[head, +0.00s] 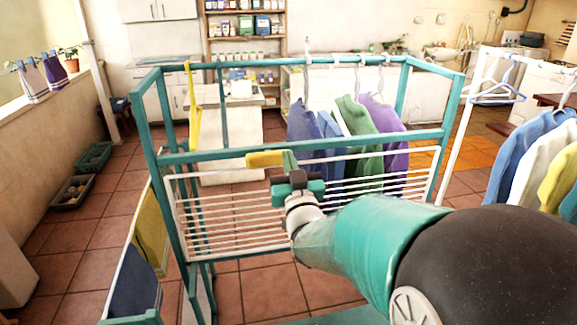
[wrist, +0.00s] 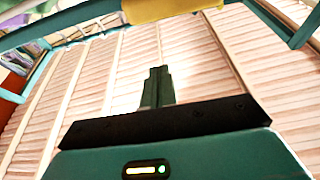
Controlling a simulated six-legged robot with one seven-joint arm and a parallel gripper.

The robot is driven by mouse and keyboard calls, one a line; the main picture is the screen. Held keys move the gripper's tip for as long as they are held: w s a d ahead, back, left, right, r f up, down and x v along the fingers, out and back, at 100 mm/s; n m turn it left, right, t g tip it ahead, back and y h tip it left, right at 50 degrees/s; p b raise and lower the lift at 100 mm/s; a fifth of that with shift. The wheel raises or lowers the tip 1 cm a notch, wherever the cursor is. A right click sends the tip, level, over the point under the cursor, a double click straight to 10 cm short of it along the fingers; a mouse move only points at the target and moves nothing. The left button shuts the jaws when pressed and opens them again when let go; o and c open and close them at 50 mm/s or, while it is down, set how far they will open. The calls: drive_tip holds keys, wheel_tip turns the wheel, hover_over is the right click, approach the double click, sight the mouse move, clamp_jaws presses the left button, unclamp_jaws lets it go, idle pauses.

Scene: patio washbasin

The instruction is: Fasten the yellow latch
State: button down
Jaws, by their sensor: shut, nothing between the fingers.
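The yellow latch (head: 264,159) is a short yellow bar lying roughly level at the front of the teal drying rack (head: 300,146). It sits just below the front rail, above the white slats. In the wrist view the yellow latch (wrist: 168,9) crosses the top edge, beyond my fingertips. My gripper (head: 290,160) is at the right end of the latch in the head view. In the wrist view my gripper (wrist: 157,70) has its green fingers together with nothing between them. A gap shows there between fingertips and latch; I cannot tell its depth.
A yellow strip (head: 193,110) hangs on the rack's left side. Clothes, including a green garment (head: 358,125), hang inside the rack. White slats (head: 225,220) span its front. A white rack (head: 478,110) with garments stands at right. Tiled floor at left holds crates (head: 95,157).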

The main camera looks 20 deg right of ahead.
sight(269, 156)
drive_tip(key=w+d+f, duration=0.1)
drive_tip(key=w, duration=0.5)
drive_tip(key=shift+w+d+f, duration=0.15)
drive_tip(key=shift+w+f, duration=0.05)
drive_tip(key=shift+f, duration=0.1)
